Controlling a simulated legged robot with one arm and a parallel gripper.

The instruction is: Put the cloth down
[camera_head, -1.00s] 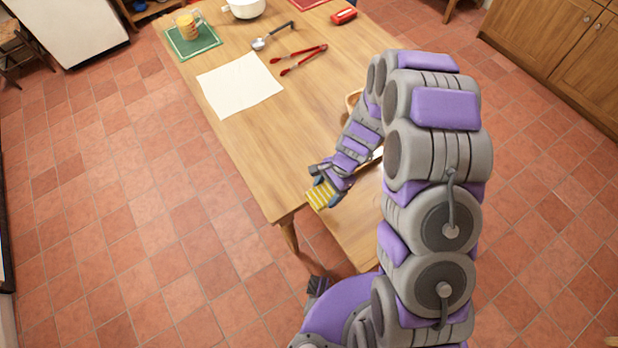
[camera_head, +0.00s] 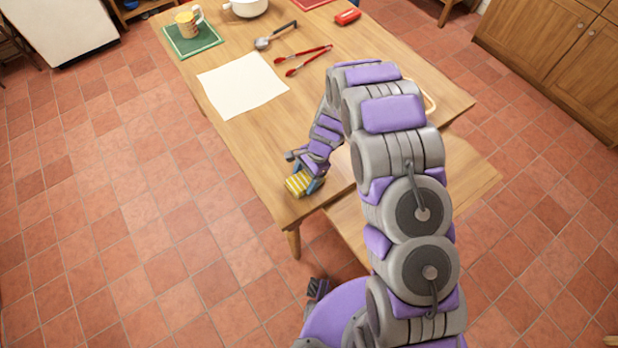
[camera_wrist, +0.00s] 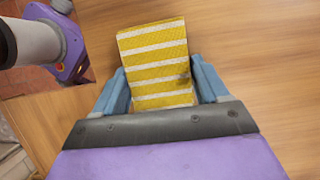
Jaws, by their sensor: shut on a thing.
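The cloth (camera_head: 299,183) is a yellow and white striped folded piece near the front left edge of the wooden table (camera_head: 262,150). My gripper (camera_head: 306,184) is shut on it. In the wrist view the cloth (camera_wrist: 155,55) sits between the two blue fingers of my gripper (camera_wrist: 160,88), with the tabletop behind it. A small dark mark shows on its right side. I cannot tell whether its underside touches the table.
A white sheet (camera_head: 242,85) lies left of centre. Red tongs (camera_head: 305,58), a ladle (camera_head: 275,36), a mug (camera_head: 188,22) on a green mat (camera_head: 193,42), a white pot (camera_head: 246,8) and a red object (camera_head: 347,17) are farther back. A bench (camera_head: 460,172) stands beside the table.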

